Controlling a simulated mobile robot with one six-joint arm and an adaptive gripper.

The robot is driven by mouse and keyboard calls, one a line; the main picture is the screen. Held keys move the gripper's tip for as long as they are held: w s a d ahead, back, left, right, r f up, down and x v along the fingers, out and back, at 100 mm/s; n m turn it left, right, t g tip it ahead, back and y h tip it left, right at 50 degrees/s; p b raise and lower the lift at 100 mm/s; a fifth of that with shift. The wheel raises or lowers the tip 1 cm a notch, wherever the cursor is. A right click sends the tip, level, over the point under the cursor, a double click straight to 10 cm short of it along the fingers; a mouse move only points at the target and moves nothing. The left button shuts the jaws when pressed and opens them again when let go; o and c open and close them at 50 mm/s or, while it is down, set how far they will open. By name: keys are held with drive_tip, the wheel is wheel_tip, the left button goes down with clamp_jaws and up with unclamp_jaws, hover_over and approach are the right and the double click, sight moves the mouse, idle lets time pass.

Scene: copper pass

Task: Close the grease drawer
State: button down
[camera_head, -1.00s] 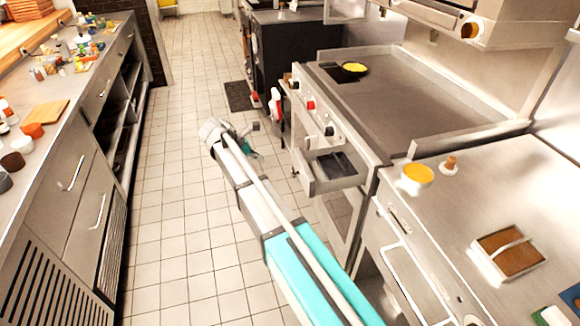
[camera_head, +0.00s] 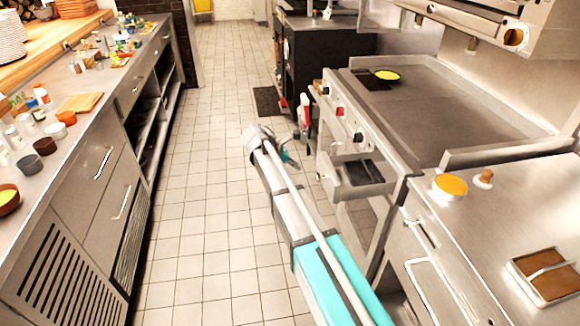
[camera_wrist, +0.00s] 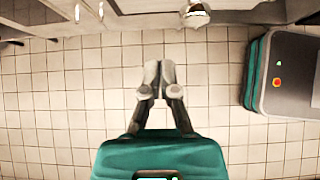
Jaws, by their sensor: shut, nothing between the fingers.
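The grease drawer (camera_head: 362,190) sticks out from the front of the griddle unit, below its knobs. Its dark inside shows from above. My gripper (camera_head: 290,156) is in front of the drawer, to its left in the head view, with a gap between them. In the wrist view my gripper (camera_wrist: 159,78) has its two fingers together and empty over the tiled floor. The drawer's metal front (camera_wrist: 235,17) with a round knob (camera_wrist: 195,13) shows at the top of the wrist view, beyond the fingertips. I see no contact.
A steel counter (camera_head: 480,225) with a yellow-topped bowl (camera_head: 449,186) stands at the right. A long counter (camera_head: 85,130) runs along the left. The tiled aisle (camera_head: 205,190) is clear between them.

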sight(322, 174)
drive_tip(key=shift+w+d+f+b, duration=0.2)
drive_tip(key=shift+d+f+b, duration=0.3)
drive_tip(key=shift+d, duration=0.7)
drive_tip(key=shift+w+d+f+b, duration=0.15)
drive_tip(key=shift+d+f+b, duration=0.35)
drive_tip(key=shift+d, duration=0.75)
drive_tip(key=shift+w+d+f+b, duration=0.3)
drive_tip(key=shift+d+f, duration=0.35)
drive_tip(key=shift+d, duration=0.55)
